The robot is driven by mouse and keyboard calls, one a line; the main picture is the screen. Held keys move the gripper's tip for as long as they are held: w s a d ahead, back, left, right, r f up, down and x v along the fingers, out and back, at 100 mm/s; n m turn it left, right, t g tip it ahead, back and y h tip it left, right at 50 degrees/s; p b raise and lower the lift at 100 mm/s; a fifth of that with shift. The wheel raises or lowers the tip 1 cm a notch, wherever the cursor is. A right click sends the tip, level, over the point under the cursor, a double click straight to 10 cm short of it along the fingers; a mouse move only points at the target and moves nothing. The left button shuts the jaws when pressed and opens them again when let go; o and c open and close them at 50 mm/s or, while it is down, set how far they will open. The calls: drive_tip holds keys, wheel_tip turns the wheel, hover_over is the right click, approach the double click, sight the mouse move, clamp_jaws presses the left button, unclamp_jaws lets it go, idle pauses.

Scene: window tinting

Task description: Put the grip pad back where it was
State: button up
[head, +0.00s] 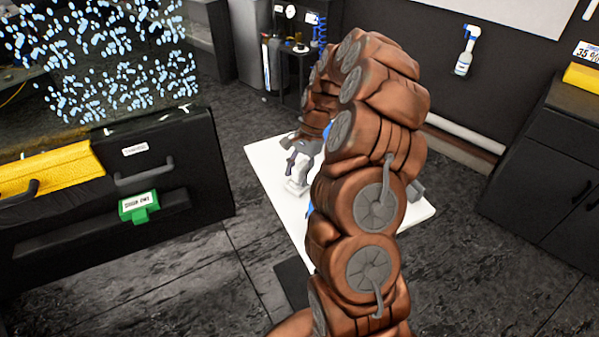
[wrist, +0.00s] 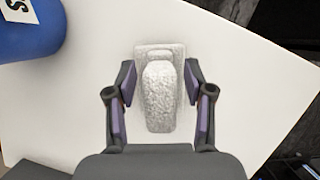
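A pale grey, rough-textured block (wrist: 160,95) sits on a flat rectangular piece on the white table; I take it for the grip pad. In the head view, a pale shape (head: 297,184) shows on the table below my gripper. My gripper (wrist: 160,72) is open, with one dark, purple-lined finger on each side of the block. A narrow gap shows on both sides, so the fingers look apart from it. In the head view, my gripper (head: 302,160) points down over the table, partly hidden by my arm. I cannot tell its height above the table.
The white table (head: 418,212) has a blue cylinder (wrist: 28,32) near the block's upper left in the wrist view. A yellow pad (head: 45,172) and green tool (head: 139,206) are on the black car door at left. A black cabinet (head: 545,150) stands right.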

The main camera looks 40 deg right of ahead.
idle(0.3)
drive_tip(key=v, duration=1)
drive_tip(key=shift+d+r, duration=0.15)
drive_tip(key=shift+r, duration=0.1)
drive_tip(key=shift+d+r, duration=0.25)
drive_tip(key=shift+r, duration=0.4)
